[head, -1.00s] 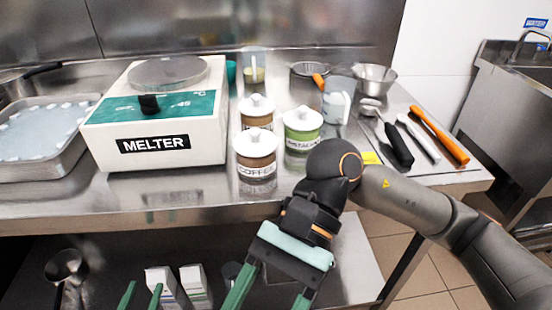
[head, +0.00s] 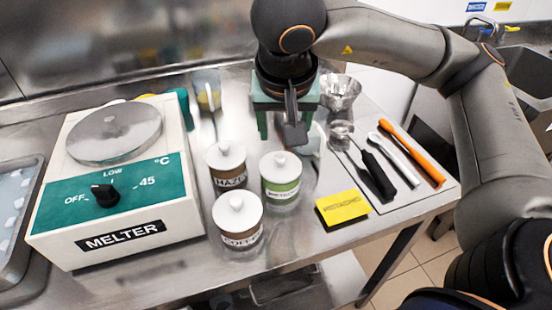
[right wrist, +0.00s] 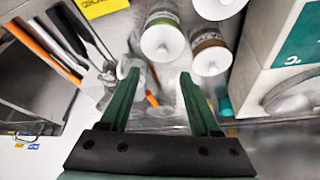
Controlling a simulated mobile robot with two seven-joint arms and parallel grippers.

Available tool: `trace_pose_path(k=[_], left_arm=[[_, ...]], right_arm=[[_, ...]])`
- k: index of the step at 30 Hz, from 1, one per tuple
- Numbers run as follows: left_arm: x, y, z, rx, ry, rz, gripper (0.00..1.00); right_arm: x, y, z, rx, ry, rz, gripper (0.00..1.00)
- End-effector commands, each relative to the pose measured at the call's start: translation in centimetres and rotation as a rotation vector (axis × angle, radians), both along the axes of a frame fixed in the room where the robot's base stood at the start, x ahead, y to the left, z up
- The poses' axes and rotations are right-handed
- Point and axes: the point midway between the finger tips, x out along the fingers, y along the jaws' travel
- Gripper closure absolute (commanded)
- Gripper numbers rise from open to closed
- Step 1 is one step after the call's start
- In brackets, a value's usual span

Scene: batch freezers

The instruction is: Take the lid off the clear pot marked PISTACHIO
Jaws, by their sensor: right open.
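The clear pot marked PISTACHIO (head: 281,194) stands upright on the steel table with a green label band. Its white knobbed lid (head: 280,166) is on it. The pot shows in the right wrist view (right wrist: 161,18), with its lid (right wrist: 162,42) beyond the fingertips. My right gripper (head: 281,132) is open and empty, pointing down behind the pot, apart from the lid. Its two green fingers show in the right wrist view (right wrist: 158,75) with nothing between them at the tips. My left gripper is not in view.
The HAZEL pot (head: 228,180) stands close left and the COFFEE pot (head: 238,238) in front, both lidded. The melter (head: 118,190) is at left. Utensils (head: 385,165) and a metal bowl (head: 341,92) are farther right.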

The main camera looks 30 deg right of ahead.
Motion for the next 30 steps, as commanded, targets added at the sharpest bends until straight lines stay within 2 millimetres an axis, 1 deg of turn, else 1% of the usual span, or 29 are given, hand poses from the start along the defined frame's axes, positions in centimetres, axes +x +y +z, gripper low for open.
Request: trace_pose_path(k=[1,6,13,21,24,30], left_arm=[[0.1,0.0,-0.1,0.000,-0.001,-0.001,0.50],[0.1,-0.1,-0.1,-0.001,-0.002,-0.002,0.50],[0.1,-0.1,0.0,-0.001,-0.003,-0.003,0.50],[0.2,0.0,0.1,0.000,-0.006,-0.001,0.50],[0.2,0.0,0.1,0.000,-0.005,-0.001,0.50],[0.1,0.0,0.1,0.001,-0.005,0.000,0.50]], right_arm=[[0.2,-0.2,-1.2,0.000,0.006,-0.001,0.36],[1.1,-0.7,-3.6,0.001,0.004,0.000,0.36],[1.7,-1.0,-5.2,0.002,0.004,0.001,0.36],[2.9,-1.5,-8.8,0.004,0.003,-0.001,0.36],[3.1,-1.6,-9.3,0.004,0.001,0.000,0.36],[3.2,-1.6,-9.4,0.004,0.001,0.001,0.36]])
